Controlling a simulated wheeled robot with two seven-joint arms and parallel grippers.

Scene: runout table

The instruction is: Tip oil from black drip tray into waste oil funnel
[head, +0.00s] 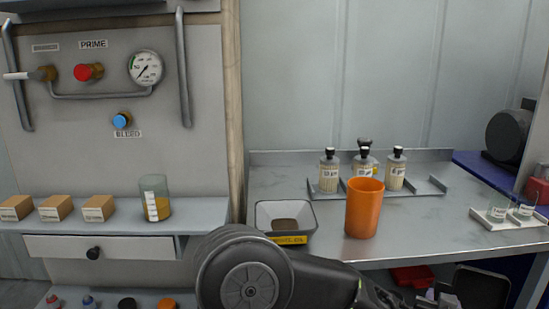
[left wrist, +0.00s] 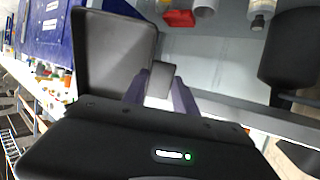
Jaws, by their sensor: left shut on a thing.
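The black drip tray (head: 482,286) is at the lower right of the head view, in front of the bench edge and partly cut off by the picture's bottom. In the left wrist view its dark inside (left wrist: 115,55) shows; I cannot make out oil in it. My left gripper (left wrist: 160,88) is shut on the tray's small tab. In the head view my left gripper (head: 440,300) is beside the tray's left side. A pale, square-topped basin (head: 264,212) with a brown bottom and yellow label stands at the bench's left end; it looks like the waste oil funnel. My right gripper is out of view.
An orange cup (head: 364,210) stands just right of the basin. Several capped bottles stand in a metal rack (head: 418,190) behind it. Glass beakers sit on a white tray (head: 512,222) at right. A red bin (head: 412,276) is below the bench.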

